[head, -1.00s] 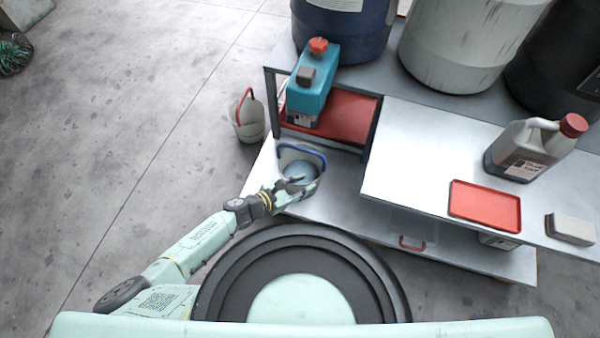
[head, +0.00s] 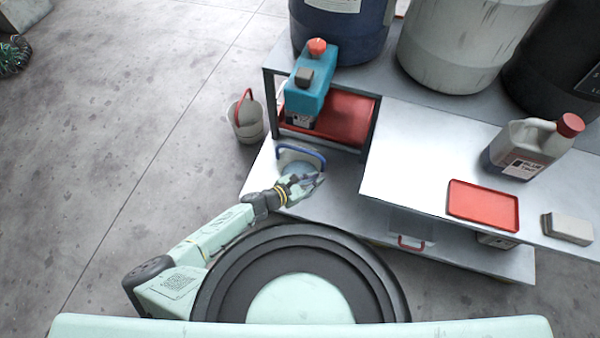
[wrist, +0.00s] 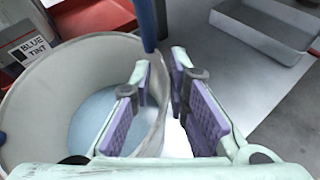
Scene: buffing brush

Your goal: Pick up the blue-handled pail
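The blue-handled pail (head: 287,157) stands on the low metal shelf, pale grey with a blue handle (head: 303,150) raised above its far side in the head view. My gripper (head: 315,181) is at its near right side and covers part of it. In the wrist view the pail (wrist: 40,98) fills the left, with light blue contents inside. My gripper (wrist: 160,64) is open there, its purple-padded fingers apart. The left finger overlaps the pail's opening and the right one is outside, with the pail's wall showing between them. Whether either finger touches the wall is unclear.
A second pail with a red handle (head: 247,118) stands on the floor to the left. A teal jug (head: 307,98) and a red tray (head: 352,118) are behind the pail. A raised metal surface (head: 405,165) lies to the right. A grey tray (wrist: 262,30) shows in the wrist view.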

